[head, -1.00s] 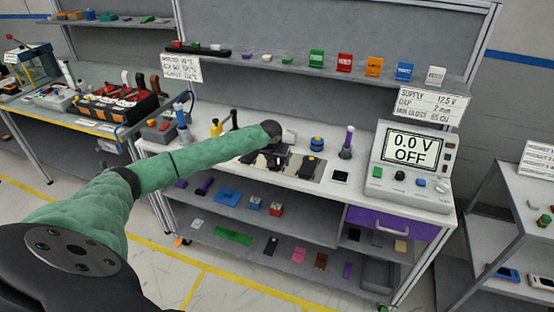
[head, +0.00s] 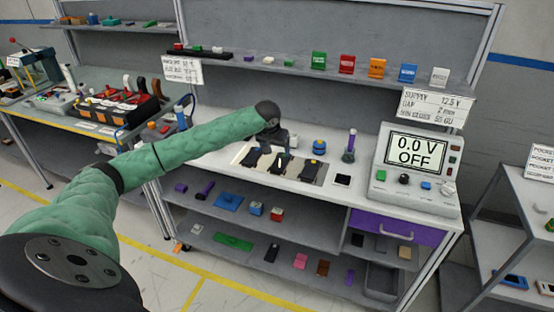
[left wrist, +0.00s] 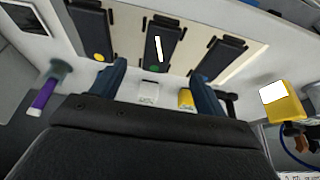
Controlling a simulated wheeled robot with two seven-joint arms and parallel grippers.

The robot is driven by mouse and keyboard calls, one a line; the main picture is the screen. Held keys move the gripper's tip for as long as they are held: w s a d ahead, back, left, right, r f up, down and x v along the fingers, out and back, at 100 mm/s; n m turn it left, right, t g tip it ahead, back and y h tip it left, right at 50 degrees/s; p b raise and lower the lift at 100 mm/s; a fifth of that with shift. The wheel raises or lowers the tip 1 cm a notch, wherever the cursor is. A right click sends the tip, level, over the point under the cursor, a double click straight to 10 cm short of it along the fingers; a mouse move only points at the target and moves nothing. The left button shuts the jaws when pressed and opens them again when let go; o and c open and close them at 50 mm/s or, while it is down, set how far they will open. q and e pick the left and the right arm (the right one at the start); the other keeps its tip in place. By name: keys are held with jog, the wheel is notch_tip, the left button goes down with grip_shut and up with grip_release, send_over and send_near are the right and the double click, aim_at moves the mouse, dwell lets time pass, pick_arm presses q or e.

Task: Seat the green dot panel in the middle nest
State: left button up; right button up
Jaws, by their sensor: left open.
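The green dot panel (left wrist: 163,42) is dark, with a green dot and a white stripe, and lies at the middle nest between two other dark panels. In the head view it is the middle dark shape (head: 279,164), partly behind my gripper. I cannot tell whether it sits fully down. My left gripper (left wrist: 158,74) is open, its two fingers apart on either side of the panel's dot end, with nothing held. In the head view my left gripper (head: 284,149) is above the nest plate (head: 298,173). My right gripper is out of view.
A yellow dot panel (left wrist: 92,32) and another dark panel (left wrist: 220,58) flank the middle one. A purple-handled tool (head: 349,147), a blue-topped object (head: 319,146) and the supply unit (head: 413,170) stand to the right. Yellow objects (left wrist: 288,99) are near the gripper.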

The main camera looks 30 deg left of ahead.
pick_arm(q)
jog(key=shift+v, duration=1.15)
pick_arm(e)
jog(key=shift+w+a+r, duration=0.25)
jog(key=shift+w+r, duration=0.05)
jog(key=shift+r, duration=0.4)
